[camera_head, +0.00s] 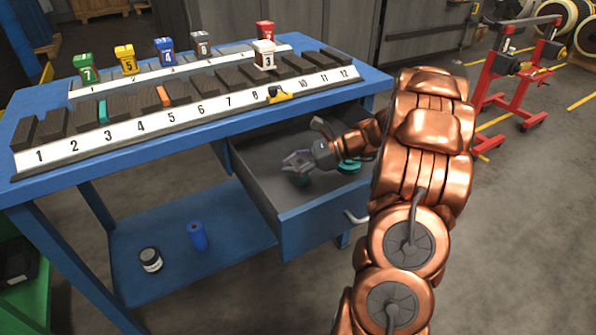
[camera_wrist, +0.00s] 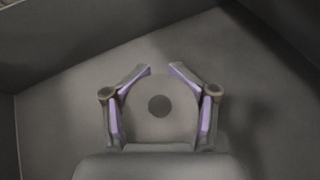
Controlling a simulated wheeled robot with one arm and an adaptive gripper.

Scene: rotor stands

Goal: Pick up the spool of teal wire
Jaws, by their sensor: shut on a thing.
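My gripper (camera_head: 297,162) is inside the open drawer, low over its floor. In the wrist view, its two fingers (camera_wrist: 159,72) are closed around a round, grey-topped spool (camera_wrist: 159,124) with a dark centre hole. The wire's colour is hidden there. In the head view, a small dark greenish part of this spool (camera_head: 301,181) shows below the fingers. A teal round thing (camera_head: 348,166) lies in the drawer to the right, partly covered by my arm. I cannot tell whether it is another spool.
The drawer (camera_head: 300,232) sticks out from the blue workbench (camera_head: 30,105), its walls close around my gripper. A numbered rack (camera_head: 190,115) with small coloured blocks stands on top.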

